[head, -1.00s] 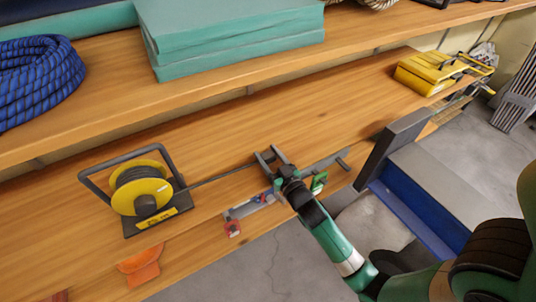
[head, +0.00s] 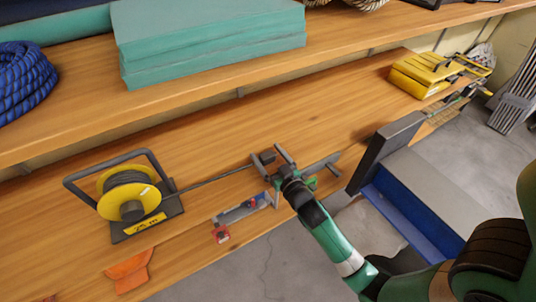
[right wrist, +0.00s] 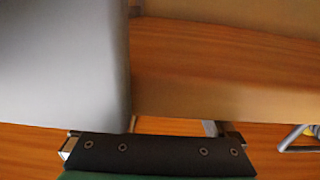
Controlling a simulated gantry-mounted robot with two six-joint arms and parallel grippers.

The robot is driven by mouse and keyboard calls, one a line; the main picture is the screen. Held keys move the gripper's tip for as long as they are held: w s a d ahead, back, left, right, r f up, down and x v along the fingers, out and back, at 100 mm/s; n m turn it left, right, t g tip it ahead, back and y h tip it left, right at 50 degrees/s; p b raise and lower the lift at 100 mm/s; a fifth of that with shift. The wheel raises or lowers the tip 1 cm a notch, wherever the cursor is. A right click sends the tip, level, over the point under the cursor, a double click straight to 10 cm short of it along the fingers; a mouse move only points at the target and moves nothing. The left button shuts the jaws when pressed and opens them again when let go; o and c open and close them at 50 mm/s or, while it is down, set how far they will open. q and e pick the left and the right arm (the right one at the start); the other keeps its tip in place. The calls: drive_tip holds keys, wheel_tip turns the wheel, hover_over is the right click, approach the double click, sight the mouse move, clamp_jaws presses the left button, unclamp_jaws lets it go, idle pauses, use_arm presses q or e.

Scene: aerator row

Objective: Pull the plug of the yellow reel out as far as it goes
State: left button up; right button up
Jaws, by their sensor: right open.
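The yellow reel (head: 128,195) is a yellow drum on a dark base with a frame handle, standing at the left of the lower bench. Its dark cable (head: 215,178) runs taut-looking up and right to a dark block, apparently the plug (head: 264,157). My right gripper (head: 271,158) is open, its fingers around or right beside this block; I cannot tell whether they touch it. In the right wrist view a large blurred grey shape covers the left, and the plug cannot be made out. My left gripper is not in view.
An orange item (head: 130,271) lies front left. Green slabs (head: 210,45) and blue rope (head: 22,85) are on the upper shelf. A yellow case (head: 420,75) sits far right.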

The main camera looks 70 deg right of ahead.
drive_tip(key=shift+a, duration=0.1)
drive_tip(key=shift+s+a, duration=0.15)
drive_tip(key=shift+s, duration=0.1)
drive_tip(key=b+v, duration=0.1)
drive_tip(key=v, duration=1)
